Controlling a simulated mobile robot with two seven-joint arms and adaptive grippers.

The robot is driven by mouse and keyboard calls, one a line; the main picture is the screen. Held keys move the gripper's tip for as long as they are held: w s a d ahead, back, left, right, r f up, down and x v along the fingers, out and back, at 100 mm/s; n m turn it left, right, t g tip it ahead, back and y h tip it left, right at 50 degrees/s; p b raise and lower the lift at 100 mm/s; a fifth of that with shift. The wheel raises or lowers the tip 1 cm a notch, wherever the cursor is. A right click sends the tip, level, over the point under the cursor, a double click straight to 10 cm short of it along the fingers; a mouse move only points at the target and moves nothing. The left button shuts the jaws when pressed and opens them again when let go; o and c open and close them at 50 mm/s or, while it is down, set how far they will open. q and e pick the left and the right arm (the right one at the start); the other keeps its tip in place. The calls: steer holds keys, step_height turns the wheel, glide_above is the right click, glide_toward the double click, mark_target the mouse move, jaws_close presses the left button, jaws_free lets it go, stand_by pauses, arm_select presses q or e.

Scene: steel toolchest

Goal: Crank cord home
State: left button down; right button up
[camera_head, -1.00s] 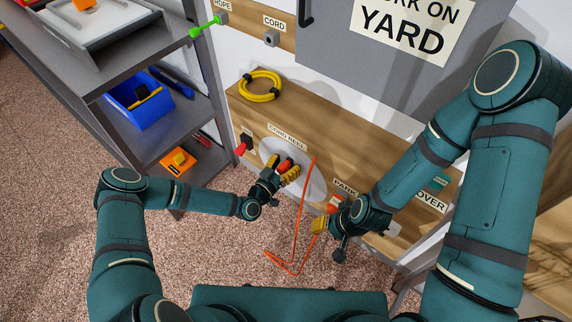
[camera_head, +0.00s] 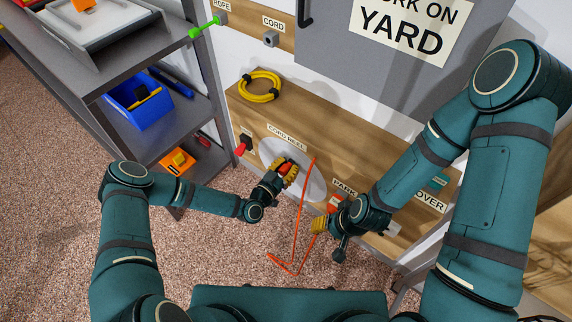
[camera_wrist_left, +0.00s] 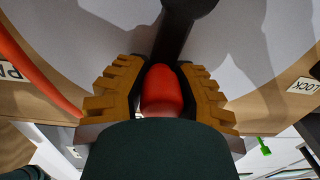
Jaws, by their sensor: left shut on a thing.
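The cord reel is a pale round disc (camera_head: 311,181) on the wooden panel, under a CORD REEL label. Its crank has a red grip (camera_wrist_left: 162,90) on a dark arm (camera_wrist_left: 184,30), seen in the left wrist view. My left gripper (camera_head: 287,170) is shut on the red grip, with a yellow ribbed finger on each side. The orange cord (camera_head: 298,215) runs from the reel's right side down to a loose bend near the floor. My right gripper (camera_head: 327,215) is beside an orange piece (camera_head: 336,202) below the PARK label; its jaws are unclear.
A red lever (camera_head: 240,149) sits left of the reel. A coiled yellow cable (camera_head: 260,86) lies on the panel's top ledge. A grey shelf (camera_head: 180,128) with a blue bin (camera_head: 140,108) and an orange box (camera_head: 178,161) stands at the left.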

mark_target(301, 168)
arm_select(q)
steer(key=shift+s+d+f+m, duration=0.1)
steer(key=shift+s+d+m, duration=0.2)
steer(key=shift+m, duration=0.3)
steer(key=shift+s+d+f+m, duration=0.1)
steer(key=shift+s+d+m, duration=0.1)
steer(key=shift+d+m, duration=0.3)
steer(key=shift+s+d+f+m, duration=0.2)
steer(key=shift+s+d+m, duration=0.05)
steer(key=shift+m, duration=0.55)
steer(key=shift+s+d+f+m, duration=0.2)
steer(key=shift+s+d+m, duration=0.05)
steer(key=shift+m, duration=0.55)
steer(key=c, duration=0.6)
jaws_free()
steer(key=shift+c, duration=0.2)
steer(key=v, duration=1.2)
steer(key=shift+f, duration=0.1)
